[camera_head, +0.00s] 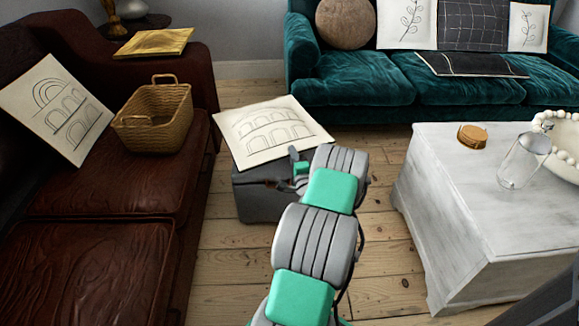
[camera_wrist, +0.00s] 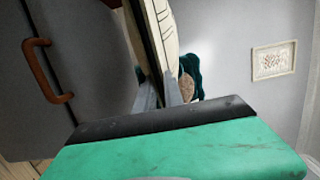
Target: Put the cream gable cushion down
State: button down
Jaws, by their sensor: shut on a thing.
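The cream gable cushion (camera_head: 265,133), with a line drawing of arches, lies nearly flat over the top of a dark grey box (camera_head: 262,203). My gripper (camera_head: 299,165) reaches its near edge from the right front and is shut on it. In the wrist view the cushion (camera_wrist: 158,35) stands edge-on between the fingertips (camera_wrist: 160,92). The grey box (camera_wrist: 85,70) fills the left of that view, with its brown handle (camera_wrist: 45,70). The box's top is mostly hidden by the cushion, and I cannot tell whether the two touch.
A teal sofa (camera_head: 350,80) stands behind. A whitewashed table (camera_head: 450,190) stands right, with a glass jar (camera_head: 523,160). Floorboards are open between.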

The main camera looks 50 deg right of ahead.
jog(key=w+f+b, duration=0.1)
jog(key=f, duration=0.1)
jog(key=d+f+b, duration=0.1)
jog(key=f, duration=0.2)
jog(key=w+d+f+b, duration=0.1)
jog(key=f, duration=0.1)
jog(key=shift+w+d+f, duration=0.1)
jog(key=shift+w+f, duration=0.2)
jog(key=shift+w, duration=0.05)
jog(key=shift+r, duration=0.2)
jog(key=shift+f+b, duration=0.2)
jog(key=shift+b, duration=0.1)
jog(key=c, duration=1.5)
grip_release()
jog(key=shift+o, duration=0.2)
